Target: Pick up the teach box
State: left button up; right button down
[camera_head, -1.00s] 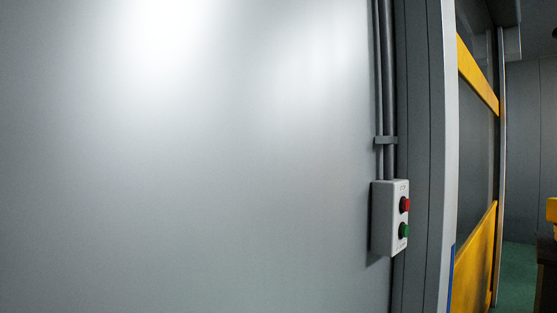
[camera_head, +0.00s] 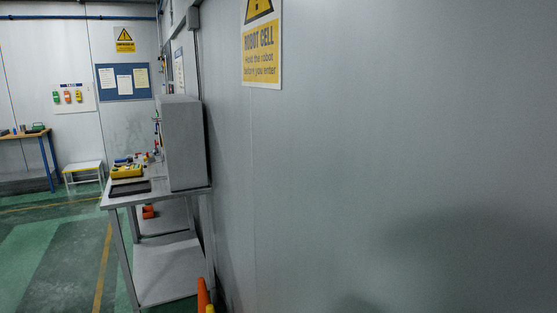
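A small yellow box-like thing (camera_head: 126,172) lies on the grey metal table in the left half of the head view. It may be the teach box, but it is too small to tell for sure. A flat dark tray or pad (camera_head: 130,188) lies in front of it at the table's near edge. Small red, blue and other coloured items stand behind it. Neither of my grippers is in view.
The metal table (camera_head: 168,268) with a tall grey cabinet (camera_head: 184,143) stands against the right wall (camera_head: 400,130). An orange cone (camera_head: 203,297) is on the floor before it. A stool (camera_head: 83,168) and workbench (camera_head: 22,136) are far left. Green floor (camera_head: 55,240) left of the table is clear.

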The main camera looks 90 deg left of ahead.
aim_at(135, 169)
jog(key=u, duration=3.8)
jog(key=i+j+u, duration=0.2)
jog(key=i+u, duration=0.2)
jog(key=i, duration=0.2)
jog(key=i+j+u, duration=0.2)
jog(key=i, duration=0.9)
jog(key=i+j+u, duration=0.15)
jog(key=i, duration=1)
